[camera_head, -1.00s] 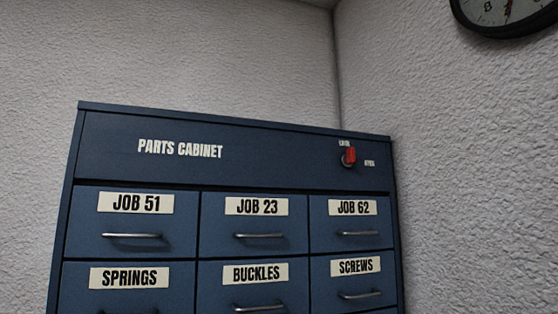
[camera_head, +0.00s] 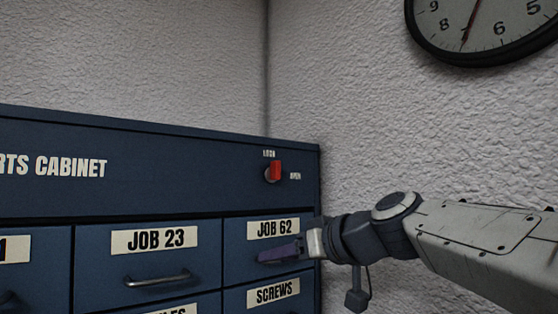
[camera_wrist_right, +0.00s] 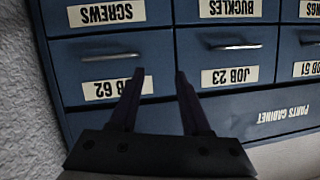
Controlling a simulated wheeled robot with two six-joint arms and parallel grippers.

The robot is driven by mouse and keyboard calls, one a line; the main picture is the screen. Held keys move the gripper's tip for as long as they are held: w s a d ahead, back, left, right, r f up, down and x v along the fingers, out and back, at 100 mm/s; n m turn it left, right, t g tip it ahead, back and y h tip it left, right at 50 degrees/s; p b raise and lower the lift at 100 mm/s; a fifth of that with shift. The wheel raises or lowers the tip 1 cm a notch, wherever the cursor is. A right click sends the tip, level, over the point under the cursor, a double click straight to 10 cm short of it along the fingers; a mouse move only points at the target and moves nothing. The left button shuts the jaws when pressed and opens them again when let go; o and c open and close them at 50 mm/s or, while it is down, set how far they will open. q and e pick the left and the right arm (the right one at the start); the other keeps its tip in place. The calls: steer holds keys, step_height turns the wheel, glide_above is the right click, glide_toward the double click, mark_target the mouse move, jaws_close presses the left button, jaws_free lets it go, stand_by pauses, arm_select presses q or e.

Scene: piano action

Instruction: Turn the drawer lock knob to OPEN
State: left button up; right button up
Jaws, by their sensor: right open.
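The red lock knob (camera_head: 274,171) sits on the top panel of the blue parts cabinet (camera_head: 180,172). Its handle stands upright, toward the LOCK label (camera_head: 269,153) above it; the OPEN label (camera_head: 295,176) is to its right. My right gripper (camera_head: 268,256) is below the knob, in front of the JOB 62 drawer, apart from the knob. In the right wrist view the gripper (camera_wrist_right: 158,85) has its two fingers spread with nothing between them, and the picture is upside down; the knob does not show there. My left gripper is not in view.
The drawers carry metal handles such as the JOB 23 handle (camera_head: 157,279), which stick out. A rough white wall (camera_head: 360,130) stands right beside the cabinet. A round clock (camera_head: 485,30) hangs on it at the upper right. The space before the knob is clear.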

mark_target(279, 165)
steer(key=w+d+r+t+p, duration=0.1)
steer(key=w+d+r+t, duration=0.15)
steer(key=r, duration=0.65)
steer(key=w+d+r+t+p, duration=0.1)
steer(key=d+r+t+p, duration=0.15)
steer(key=r, duration=0.55)
steer(key=shift+n+g+y, duration=0.3)
steer(key=shift+y, duration=0.1)
steer(key=p+x, duration=0.4)
steer(key=x, duration=0.4)
steer(key=shift+w+r+p, duration=0.1)
steer(key=shift+r+p, duration=0.05)
steer(key=shift+p, duration=0.15)
steer(key=shift+w+a, duration=0.3)
steer(key=shift+w, duration=0.2)
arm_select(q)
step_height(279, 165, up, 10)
arm_select(e)
jaws_close()
